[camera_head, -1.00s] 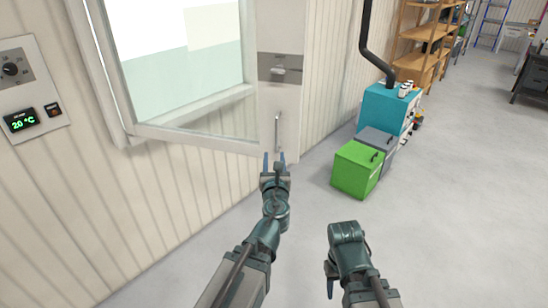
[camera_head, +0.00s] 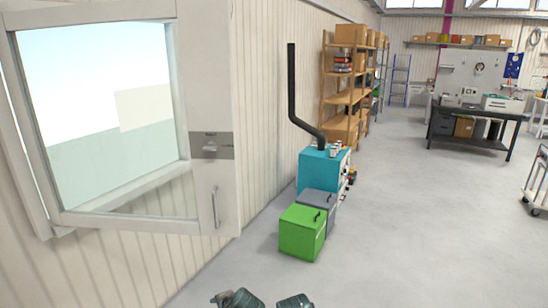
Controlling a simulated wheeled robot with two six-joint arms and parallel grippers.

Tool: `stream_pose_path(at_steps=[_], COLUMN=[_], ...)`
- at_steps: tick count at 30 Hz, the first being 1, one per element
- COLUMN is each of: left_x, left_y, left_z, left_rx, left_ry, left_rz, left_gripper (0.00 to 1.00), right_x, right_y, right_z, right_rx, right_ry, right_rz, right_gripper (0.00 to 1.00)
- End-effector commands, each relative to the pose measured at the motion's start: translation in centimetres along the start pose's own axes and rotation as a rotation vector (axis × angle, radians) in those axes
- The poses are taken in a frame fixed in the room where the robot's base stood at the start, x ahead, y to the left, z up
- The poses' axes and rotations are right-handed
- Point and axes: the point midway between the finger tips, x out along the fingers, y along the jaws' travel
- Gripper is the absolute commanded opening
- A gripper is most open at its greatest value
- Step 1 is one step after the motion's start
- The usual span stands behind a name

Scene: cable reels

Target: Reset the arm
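Only small parts of my two arms show at the bottom edge of the head view, left of centre and at the centre. Both grippers are out of the frame, so their fingers and anything in them are hidden. A window (camera_head: 110,110) with a white frame stands at the left on the ribbed wall. Its white panel (camera_head: 210,70) carries a grey latch (camera_head: 211,145) and a handle (camera_head: 215,207). No gripper is seen touching them.
A green box (camera_head: 302,231), a grey box (camera_head: 318,206) and a teal stove (camera_head: 322,168) with a black pipe (camera_head: 292,95) stand along the wall. Wooden shelves (camera_head: 345,95) and a black workbench (camera_head: 475,125) are farther back.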

Motion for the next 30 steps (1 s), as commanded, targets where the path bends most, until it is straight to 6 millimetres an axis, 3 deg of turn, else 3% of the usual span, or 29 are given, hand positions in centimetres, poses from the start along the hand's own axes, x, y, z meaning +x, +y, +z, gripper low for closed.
stream_pose_path(at_steps=[1, 4, 6, 10, 15, 30], left_x=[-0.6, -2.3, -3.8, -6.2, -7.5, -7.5], left_y=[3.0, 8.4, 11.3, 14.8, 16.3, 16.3], left_z=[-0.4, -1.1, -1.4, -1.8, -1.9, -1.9], left_rx=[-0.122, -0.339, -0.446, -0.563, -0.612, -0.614], left_ry=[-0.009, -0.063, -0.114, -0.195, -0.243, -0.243], left_rz=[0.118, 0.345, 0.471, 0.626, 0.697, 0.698], left_gripper=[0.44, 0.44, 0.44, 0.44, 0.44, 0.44], right_x=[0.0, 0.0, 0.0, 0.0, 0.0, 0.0], right_y=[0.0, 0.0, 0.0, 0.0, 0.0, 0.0], right_z=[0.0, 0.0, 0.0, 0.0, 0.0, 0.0], right_rx=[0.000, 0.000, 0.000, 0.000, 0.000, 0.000], right_ry=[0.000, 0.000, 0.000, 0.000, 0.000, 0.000], right_rz=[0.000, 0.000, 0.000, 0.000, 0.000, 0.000], right_gripper=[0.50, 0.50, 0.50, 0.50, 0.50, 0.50])
